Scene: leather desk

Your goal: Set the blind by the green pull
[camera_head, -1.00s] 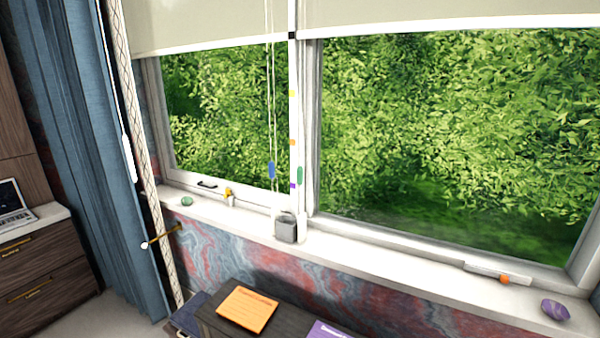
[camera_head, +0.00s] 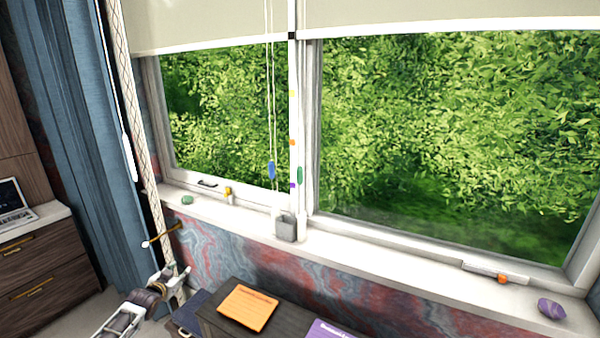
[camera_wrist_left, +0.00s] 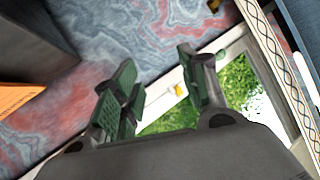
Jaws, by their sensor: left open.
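The green pull (camera_head: 299,175) hangs beside the white post between the two windows, just above the sill. A blue pull (camera_head: 271,170) hangs on cords to its left. Two pale blinds, the left (camera_head: 200,22) and the right (camera_head: 450,15), cover the tops of the windows. My left gripper (camera_head: 174,274) is at the lower left, below the sill and well apart from the green pull. In the left wrist view its green-padded fingers (camera_wrist_left: 160,78) are spread with nothing between them. Neither pull is recognisable in the left wrist view. My right gripper is not in view.
A grey padlock-like block (camera_head: 285,227) stands on the sill (camera_head: 370,257) below the pulls. A small yellow-topped item (camera_head: 228,195), a green stone (camera_head: 187,200) and a purple stone (camera_head: 551,308) are also there. A brass holdback (camera_head: 160,238) juts out near the curtain (camera_head: 75,130).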

